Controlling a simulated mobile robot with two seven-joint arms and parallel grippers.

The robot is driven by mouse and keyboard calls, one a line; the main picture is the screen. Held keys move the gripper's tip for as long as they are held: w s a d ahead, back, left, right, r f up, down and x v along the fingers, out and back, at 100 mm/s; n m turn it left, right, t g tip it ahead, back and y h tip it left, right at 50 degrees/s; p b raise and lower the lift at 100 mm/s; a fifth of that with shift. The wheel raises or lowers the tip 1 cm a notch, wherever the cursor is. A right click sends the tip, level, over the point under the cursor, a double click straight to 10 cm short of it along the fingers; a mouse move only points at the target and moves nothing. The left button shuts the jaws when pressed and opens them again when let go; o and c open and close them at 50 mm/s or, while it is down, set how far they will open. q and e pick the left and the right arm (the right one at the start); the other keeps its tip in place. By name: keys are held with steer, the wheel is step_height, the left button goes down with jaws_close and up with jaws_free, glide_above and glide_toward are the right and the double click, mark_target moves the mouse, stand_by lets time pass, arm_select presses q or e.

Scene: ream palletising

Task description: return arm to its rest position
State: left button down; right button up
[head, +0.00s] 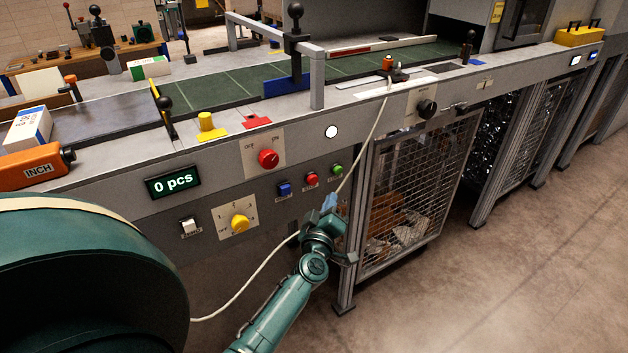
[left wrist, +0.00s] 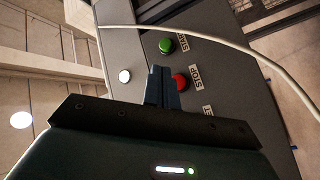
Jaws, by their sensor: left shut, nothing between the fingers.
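My left arm reaches up from the bottom of the head view. Its gripper (head: 329,203) is in front of the machine's front panel (head: 215,175), just below the blue, red (head: 311,179) and green (head: 337,169) push buttons. In the left wrist view the two fingers (left wrist: 162,84) are together with nothing between them. They overlap the edge of the red STOP button (left wrist: 180,82) in that view; I cannot tell whether they touch it. The green START button (left wrist: 167,45) is beside it. My right gripper is not in view.
A white cord (head: 366,150) hangs from the machine's top edge and passes close by my left gripper. A wire-mesh door (head: 412,190) stands right of it. Knobs and a "0 pcs" display (head: 173,182) are to the left. Open floor (head: 500,275) lies at the lower right.

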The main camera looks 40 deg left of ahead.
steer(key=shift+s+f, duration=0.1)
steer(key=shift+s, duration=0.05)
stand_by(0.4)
arm_select(q)
steer(key=s+d+f+m+g+h, duration=0.3)
steer(key=s+d+f+m+h, duration=0.2)
steer(key=s, duration=0.8)
steer(key=s+d+f+m+g+h, duration=0.4)
steer(key=s+d+f+m, duration=0.3)
steer(key=s+d+m, duration=0.5)
steer(key=shift+s+d+h, duration=0.45)
steer(key=shift+d+h, duration=0.15)
steer(key=shift+d, duration=0.5)
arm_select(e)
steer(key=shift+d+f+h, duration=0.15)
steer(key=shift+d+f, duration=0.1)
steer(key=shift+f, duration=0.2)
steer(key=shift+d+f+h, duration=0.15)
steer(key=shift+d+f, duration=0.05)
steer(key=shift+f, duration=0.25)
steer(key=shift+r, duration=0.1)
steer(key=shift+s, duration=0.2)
